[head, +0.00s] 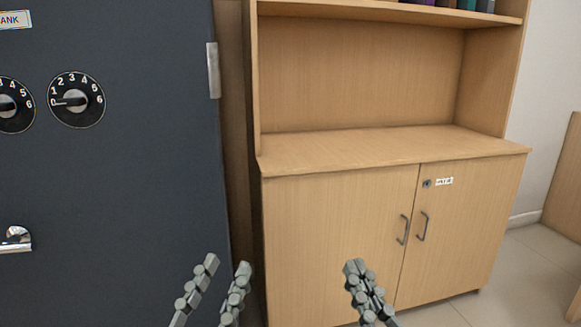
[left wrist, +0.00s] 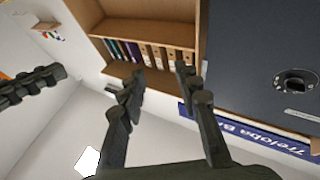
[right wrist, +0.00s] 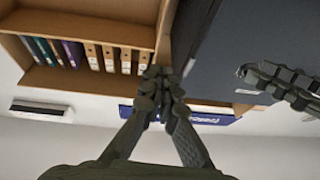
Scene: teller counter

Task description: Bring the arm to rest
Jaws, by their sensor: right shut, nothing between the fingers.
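My left gripper (head: 226,266) is at the bottom of the head view, open and empty, in front of the dark cabinet's right edge. In the left wrist view its fingers (left wrist: 160,80) stand apart with nothing between them. My right gripper (head: 356,267) is to its right in the head view, in front of the wooden cupboard's doors. Its fingers are together and hold nothing; they also meet in the right wrist view (right wrist: 155,75). The two grippers are apart. Most of both arms is out of the head view.
A dark cabinet (head: 130,180) with two numbered dials (head: 77,99) and a metal handle (head: 15,238) stands at left. A wooden cupboard (head: 340,235) with an empty middle shelf stands beside it. Binders (right wrist: 110,58) fill its upper shelf. Open floor (head: 520,285) shows at right.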

